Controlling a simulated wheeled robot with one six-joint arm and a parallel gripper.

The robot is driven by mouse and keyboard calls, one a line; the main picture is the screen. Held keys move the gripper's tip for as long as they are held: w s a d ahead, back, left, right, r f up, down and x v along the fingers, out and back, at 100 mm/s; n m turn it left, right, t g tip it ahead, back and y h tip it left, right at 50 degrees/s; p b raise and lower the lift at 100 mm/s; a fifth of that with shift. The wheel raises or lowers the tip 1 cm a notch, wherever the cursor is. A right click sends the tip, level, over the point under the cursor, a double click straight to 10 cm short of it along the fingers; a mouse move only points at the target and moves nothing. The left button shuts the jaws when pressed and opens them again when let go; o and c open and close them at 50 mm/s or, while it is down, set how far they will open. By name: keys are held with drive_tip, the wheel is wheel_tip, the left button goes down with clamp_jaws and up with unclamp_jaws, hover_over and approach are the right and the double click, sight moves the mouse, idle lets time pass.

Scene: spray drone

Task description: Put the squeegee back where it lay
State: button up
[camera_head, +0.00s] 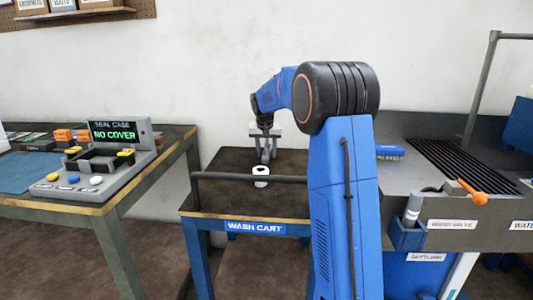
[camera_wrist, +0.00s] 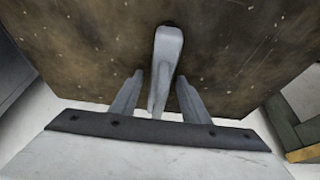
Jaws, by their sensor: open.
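A pale grey, handle-shaped thing, seemingly the squeegee (camera_wrist: 168,48), shows in the wrist view over the dark worn top of the wash cart. Its near end runs down between my fingers. In the head view its pale end (camera_head: 261,178) shows on the wash cart (camera_head: 225,200), just in front of and below my fingertips. My gripper (camera_head: 265,158) is low over the cart. In the wrist view my gripper (camera_wrist: 158,88) is open, one finger each side of the handle. A dark bolted strip crosses below; I cannot tell whether it belongs to the squeegee.
A dark rail (camera_head: 245,178) runs along the cart's front. The seal-case bench (camera_head: 180,145) stands left, with a gap between. The white wall is close behind.

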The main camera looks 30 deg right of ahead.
drive_tip(key=v, duration=1.2)
